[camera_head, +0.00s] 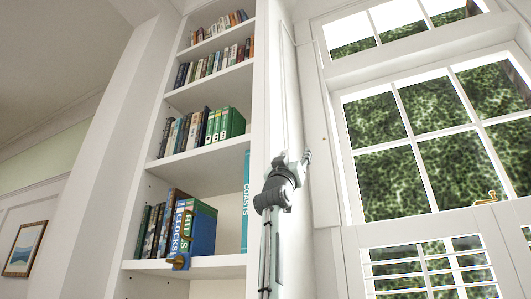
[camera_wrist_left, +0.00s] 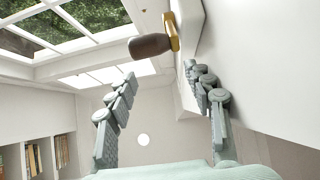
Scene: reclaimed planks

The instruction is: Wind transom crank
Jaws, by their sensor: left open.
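The crank shows in the left wrist view as a dark brown knob (camera_wrist_left: 150,46) on a brass arm (camera_wrist_left: 172,30), set against a white surface. My left gripper (camera_wrist_left: 160,72) is open and empty, its two fingers spread. The knob appears just beyond and above the fingertips in the picture, apart from them. In the head view my left gripper (camera_head: 295,158) is raised beside the white post between bookcase and window; I cannot make out the crank there. The transom window (camera_head: 400,28) is at the top right. My right gripper is not in view.
A white bookcase (camera_head: 207,165) with several rows of books stands left of my arm. A small brass object (camera_head: 179,262) is on its lower shelf. A paned window (camera_head: 435,130) is to the right, with louvred shutters (camera_head: 428,268) below. A thin rod (camera_head: 286,85) runs up the post.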

